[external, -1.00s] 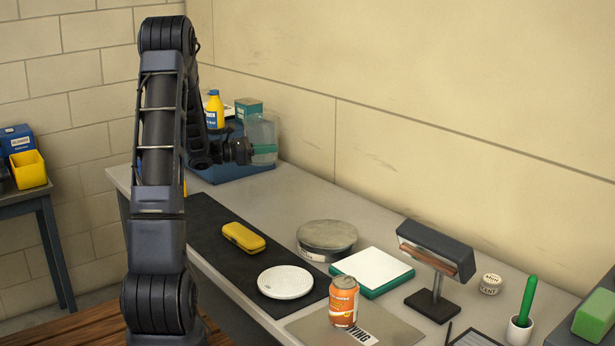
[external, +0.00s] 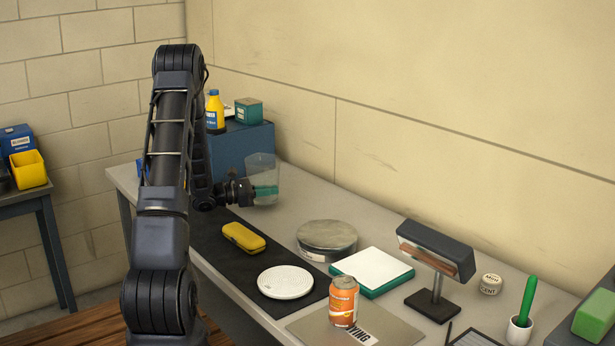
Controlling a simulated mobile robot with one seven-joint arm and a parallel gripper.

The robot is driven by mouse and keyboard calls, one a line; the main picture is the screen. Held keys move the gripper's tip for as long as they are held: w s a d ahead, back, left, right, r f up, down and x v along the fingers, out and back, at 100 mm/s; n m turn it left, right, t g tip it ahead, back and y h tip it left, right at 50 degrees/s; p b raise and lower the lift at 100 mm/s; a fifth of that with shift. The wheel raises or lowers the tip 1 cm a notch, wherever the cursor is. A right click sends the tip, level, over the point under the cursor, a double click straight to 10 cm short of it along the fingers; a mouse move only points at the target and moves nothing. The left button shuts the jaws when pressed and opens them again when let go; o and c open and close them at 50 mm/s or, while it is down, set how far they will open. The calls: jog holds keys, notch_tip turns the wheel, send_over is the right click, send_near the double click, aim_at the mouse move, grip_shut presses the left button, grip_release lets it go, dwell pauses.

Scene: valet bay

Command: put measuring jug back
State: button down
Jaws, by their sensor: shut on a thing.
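The measuring jug (external: 262,173) is clear with a green band and stands upright in my gripper (external: 250,191). My gripper is shut on it from the left side, and the gripper's fingers are small and partly hidden at the jug's wall. The jug is in front of the blue cabinet (external: 243,153), over the far end of the bench (external: 291,193). I cannot tell whether its base touches the bench.
A yellow bottle (external: 215,110) and a green box (external: 249,111) stand on the blue cabinet. A yellow case (external: 243,237) and a white plate (external: 285,282) lie on the black mat (external: 213,237). A round grey tin (external: 327,236) stands nearby. An orange can (external: 343,301) is nearer the front.

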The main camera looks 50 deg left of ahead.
jog(key=shift+f, duration=0.8)
jog(key=c, duration=1.5)
grip_release()
jog(key=shift+c, duration=0.2)
jog(key=v, duration=1.2)
jog(key=shift+r, duration=0.25)
